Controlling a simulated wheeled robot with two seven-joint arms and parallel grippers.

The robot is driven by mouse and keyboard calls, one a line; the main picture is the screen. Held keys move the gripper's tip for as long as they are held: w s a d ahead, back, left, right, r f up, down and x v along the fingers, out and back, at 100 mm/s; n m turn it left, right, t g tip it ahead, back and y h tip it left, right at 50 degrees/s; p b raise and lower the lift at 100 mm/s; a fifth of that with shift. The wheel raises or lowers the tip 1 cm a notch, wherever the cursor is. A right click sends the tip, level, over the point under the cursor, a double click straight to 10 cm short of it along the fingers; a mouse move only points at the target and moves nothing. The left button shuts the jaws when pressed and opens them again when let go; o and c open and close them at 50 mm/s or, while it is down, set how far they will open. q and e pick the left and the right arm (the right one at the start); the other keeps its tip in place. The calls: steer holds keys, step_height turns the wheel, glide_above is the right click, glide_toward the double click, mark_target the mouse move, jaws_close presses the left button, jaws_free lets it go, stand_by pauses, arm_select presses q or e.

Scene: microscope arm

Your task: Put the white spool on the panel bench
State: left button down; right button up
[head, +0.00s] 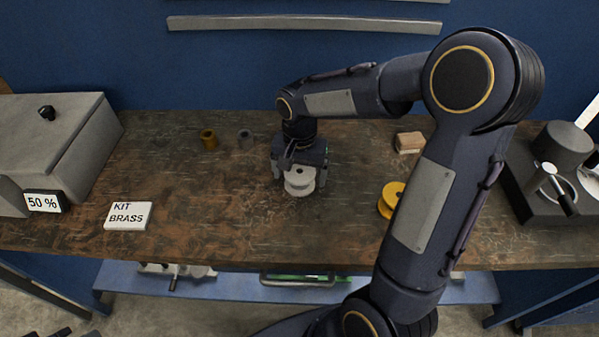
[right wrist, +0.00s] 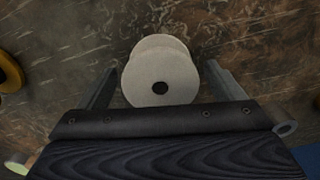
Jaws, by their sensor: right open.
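The white spool (head: 300,181) stands on the wooden bench (head: 240,215) near its middle. My right gripper (head: 299,178) is over it from behind, pointing down. In the right wrist view the white spool (right wrist: 160,72) sits between the two open fingers (right wrist: 160,82), with a gap showing at each side. The fingers do not appear to touch it. My left gripper is not in view.
A yellow spool (head: 391,199) is right of the white one, near my right arm. A "KIT BRASS" card (head: 128,215) lies left. The bench's front middle is clear.

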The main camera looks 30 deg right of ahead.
mark_target(299, 172)
step_height(299, 172, up, 11)
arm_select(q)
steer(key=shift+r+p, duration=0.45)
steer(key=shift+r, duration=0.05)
arm_select(e)
steer(key=s+a+f+n+t+y, duration=0.1)
steer(key=s+a+n+t+y, duration=0.1)
steer(key=s, duration=0.7)
steer(key=s+a+f+n+t+y, duration=0.1)
steer(key=s+a+n+t, duration=0.1)
steer(key=s+n, duration=0.3)
steer(key=s+t, duration=0.1)
steer(key=s, duration=0.3)
steer(key=shift+a+t+y, duration=0.3)
steer(key=shift+a+y, duration=0.05)
steer(key=shift+y, duration=0.05)
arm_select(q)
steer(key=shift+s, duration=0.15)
arm_select(e)
steer(key=shift+s, duration=0.1)
